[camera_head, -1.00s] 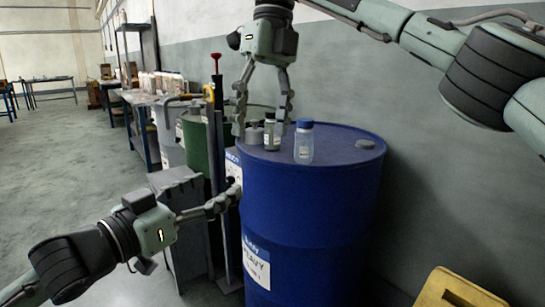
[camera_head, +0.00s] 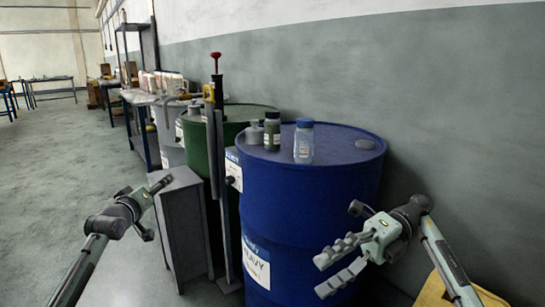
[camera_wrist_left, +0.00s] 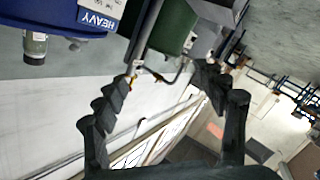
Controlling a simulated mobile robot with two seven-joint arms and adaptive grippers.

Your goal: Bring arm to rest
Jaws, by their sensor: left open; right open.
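My right gripper (camera_head: 338,264) is open and empty in the head view. It is low, in front of the right side of the blue drum (camera_head: 305,205), and clear of the drum's top. My left gripper (camera_head: 165,185) is at the lower left in the head view, in front of a grey box-like stand. Its fingers (camera_wrist_left: 160,110) are spread with nothing between them in the left wrist view. On the blue drum stand a clear bottle with a blue cap (camera_head: 304,142), a dark green bottle (camera_head: 272,131) and a grey container (camera_head: 254,133).
A green drum (camera_head: 197,145) and a pump with a red handle (camera_head: 217,75) stand left of the blue drum. The grey stand (camera_head: 181,225) is close to my left gripper. A yellow object (camera_head: 440,292) lies at the lower right. Open floor (camera_head: 60,160) extends left.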

